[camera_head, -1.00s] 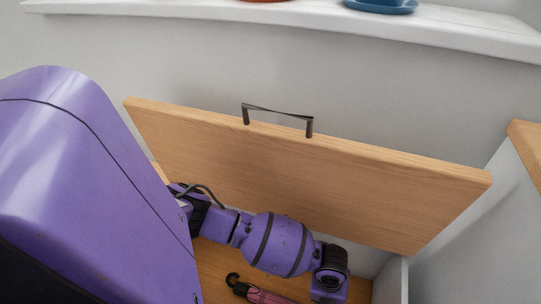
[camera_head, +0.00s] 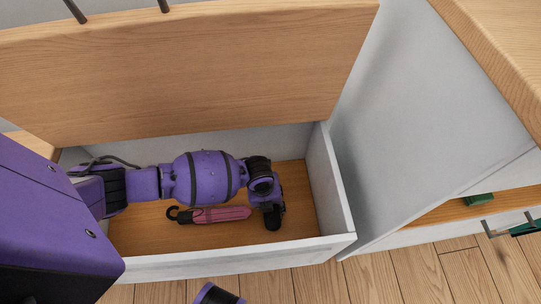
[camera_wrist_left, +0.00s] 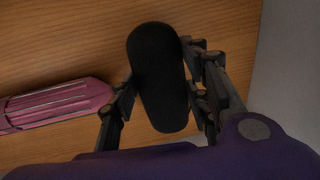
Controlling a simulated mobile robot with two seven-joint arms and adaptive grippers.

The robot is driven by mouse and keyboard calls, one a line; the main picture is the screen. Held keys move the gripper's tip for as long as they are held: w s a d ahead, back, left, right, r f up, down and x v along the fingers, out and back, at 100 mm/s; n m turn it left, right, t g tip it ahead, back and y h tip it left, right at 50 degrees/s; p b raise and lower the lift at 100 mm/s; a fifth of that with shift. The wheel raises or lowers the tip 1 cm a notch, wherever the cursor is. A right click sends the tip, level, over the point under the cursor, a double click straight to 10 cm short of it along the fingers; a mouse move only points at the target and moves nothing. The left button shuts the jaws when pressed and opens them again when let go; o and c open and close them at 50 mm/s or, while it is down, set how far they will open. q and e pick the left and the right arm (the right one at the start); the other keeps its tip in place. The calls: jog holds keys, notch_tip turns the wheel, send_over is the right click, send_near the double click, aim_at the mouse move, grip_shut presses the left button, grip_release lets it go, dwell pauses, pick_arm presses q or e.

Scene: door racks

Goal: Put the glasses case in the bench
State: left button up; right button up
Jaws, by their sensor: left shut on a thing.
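The bench (camera_head: 342,190) is an open white box with a wooden floor. Its wooden lid (camera_head: 200,70) stands raised at the back. My left arm reaches in from the left, with its left gripper (camera_head: 272,212) low inside the box near the right end. In the left wrist view the left gripper (camera_wrist_left: 160,95) is shut on the glasses case (camera_wrist_left: 157,60), a black rounded oblong held between the fingers over the wooden floor. Whether the case touches the floor is unclear. My right gripper is not in view.
A pink folded umbrella (camera_head: 215,214) with a dark hook handle lies on the bench floor, just left of the left gripper; it also shows in the wrist view (camera_wrist_left: 55,105). A white cabinet (camera_head: 420,130) with a wooden top stands to the right.

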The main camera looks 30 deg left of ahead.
pick_arm(q)
jog(key=shift+f, duration=1.05)
jog(key=shift+f+b, duration=0.1)
jog(key=shift+b, duration=0.2)
jog(key=o, duration=1.1)
jog(key=shift+o, duration=0.2)
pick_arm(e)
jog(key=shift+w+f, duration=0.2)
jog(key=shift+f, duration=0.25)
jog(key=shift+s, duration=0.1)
